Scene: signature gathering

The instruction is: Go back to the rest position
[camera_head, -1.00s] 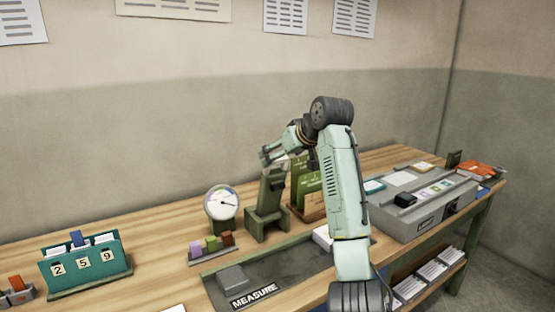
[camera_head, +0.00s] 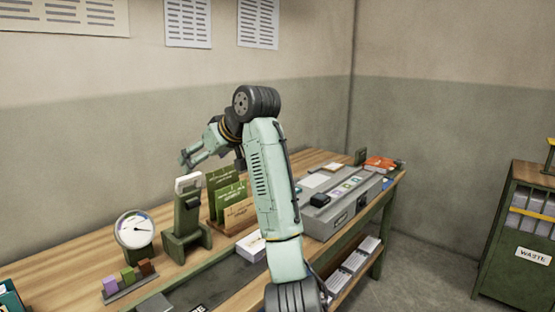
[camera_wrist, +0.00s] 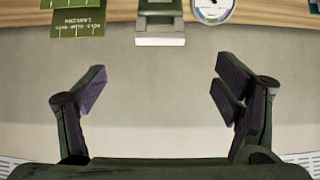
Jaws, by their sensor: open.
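My gripper (camera_head: 187,158) is raised above the workbench (camera_head: 68,268), close to the wall, and shows as open and empty in the wrist view (camera_wrist: 160,92). Its two dark fingers stand wide apart with only wall between them. A green stand (camera_head: 186,222) with a pale block (camera_head: 187,182) on top is below the gripper and apart from it. In the wrist view the pale block (camera_wrist: 160,41) lies beyond the fingertips. My arm hides part of the bench's middle.
A round gauge (camera_head: 134,229) and a rack of coloured blocks (camera_head: 128,280) stand left of the stand. Green folders (camera_head: 224,190) are right of it. A grey console (camera_head: 335,205) fills the bench's right part. A waste cabinet (camera_head: 520,245) stands at the far right, with clear floor between.

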